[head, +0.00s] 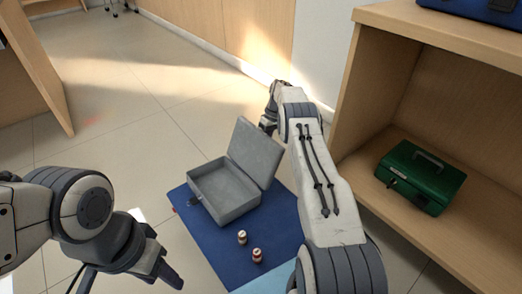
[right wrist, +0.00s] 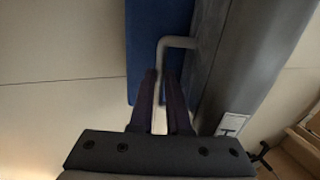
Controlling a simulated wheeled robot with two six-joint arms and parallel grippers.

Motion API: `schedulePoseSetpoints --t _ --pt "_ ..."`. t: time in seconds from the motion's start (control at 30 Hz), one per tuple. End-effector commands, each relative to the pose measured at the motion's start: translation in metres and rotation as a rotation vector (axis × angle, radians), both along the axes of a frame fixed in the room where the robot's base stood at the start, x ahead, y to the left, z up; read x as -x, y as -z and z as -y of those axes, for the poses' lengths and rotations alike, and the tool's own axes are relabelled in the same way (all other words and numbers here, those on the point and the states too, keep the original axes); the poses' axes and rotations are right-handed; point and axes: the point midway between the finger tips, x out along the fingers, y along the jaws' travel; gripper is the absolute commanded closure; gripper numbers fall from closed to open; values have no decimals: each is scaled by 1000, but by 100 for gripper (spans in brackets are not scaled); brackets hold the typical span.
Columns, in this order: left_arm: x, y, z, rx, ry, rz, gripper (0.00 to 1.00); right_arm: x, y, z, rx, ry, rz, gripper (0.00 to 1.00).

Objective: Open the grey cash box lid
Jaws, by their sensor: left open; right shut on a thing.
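The grey cash box (head: 222,203) sits on a blue mat (head: 227,252) on the floor side of the head view. Its lid (head: 256,152) stands raised, roughly upright, and the tray inside shows. My right gripper (right wrist: 161,78) is shut on the lid's grey handle (right wrist: 181,42), a bent bar running between its fingers in the right wrist view. In the head view my right gripper (head: 268,122) is behind the lid's upper edge, partly hidden by its own arm. My left gripper (head: 162,268) is open and empty at the lower left, apart from the box.
Two small brown-and-white cylinders (head: 242,237) (head: 257,255) stand on the mat in front of the box. A green cash box (head: 420,176) with a handle rests on a wooden shelf (head: 370,160) at the right. A white label (right wrist: 232,124) is on the grey surface beside my right gripper.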

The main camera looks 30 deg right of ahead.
Motion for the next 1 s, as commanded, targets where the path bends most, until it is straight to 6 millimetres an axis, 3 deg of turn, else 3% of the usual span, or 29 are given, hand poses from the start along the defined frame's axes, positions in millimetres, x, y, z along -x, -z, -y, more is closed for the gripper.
schedulePoseSetpoints --t 0.57,0.6,0.67,1.0 --pt "0 7 0 0 0 0 50 1 7 2 -2 -1 -6 100" --pt "0 7 0 0 0 0 50 1 7 2 -2 -1 -7 78" --pt "0 7 0 0 0 0 50 1 7 2 -2 -1 -6 55" --pt "0 7 0 0 0 0 50 0 5 3 1 1 -1 55"
